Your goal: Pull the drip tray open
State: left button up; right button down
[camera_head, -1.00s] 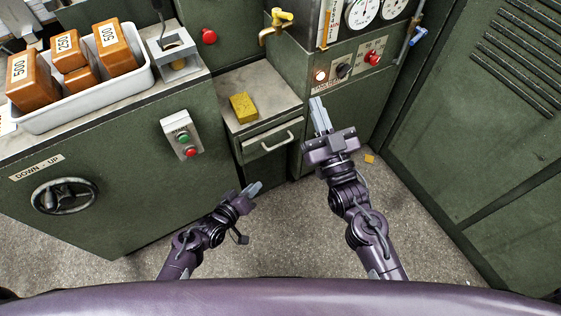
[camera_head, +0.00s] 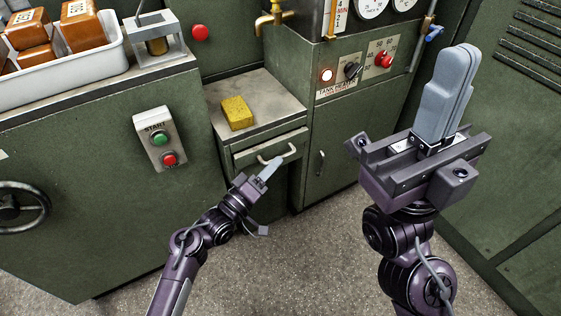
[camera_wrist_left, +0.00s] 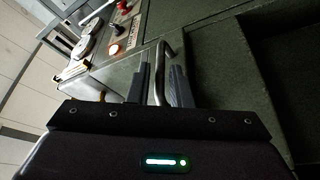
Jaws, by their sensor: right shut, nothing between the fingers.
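The drip tray (camera_head: 243,158) is a green drawer front under a small worktop, and looks pushed in. Its pale bar handle (camera_head: 290,150) shows in the head view, partly hidden by my left gripper (camera_head: 272,167). In the left wrist view the handle (camera_wrist_left: 160,72) runs between the two fingers of my left gripper (camera_wrist_left: 160,85). The fingers stand apart on either side of it, with gaps visible. My right gripper (camera_head: 461,60) is shut and empty, raised at the right, well away from the tray.
A yellow sponge (camera_head: 237,112) lies on the worktop (camera_head: 270,97) above the tray. A start box (camera_head: 160,138) is on the cabinet to the left. Grey floor lies below.

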pick_arm(q)
jog(key=shift+b+x, duration=0.45)
jog(key=shift+x, duration=1.3)
grip_shut()
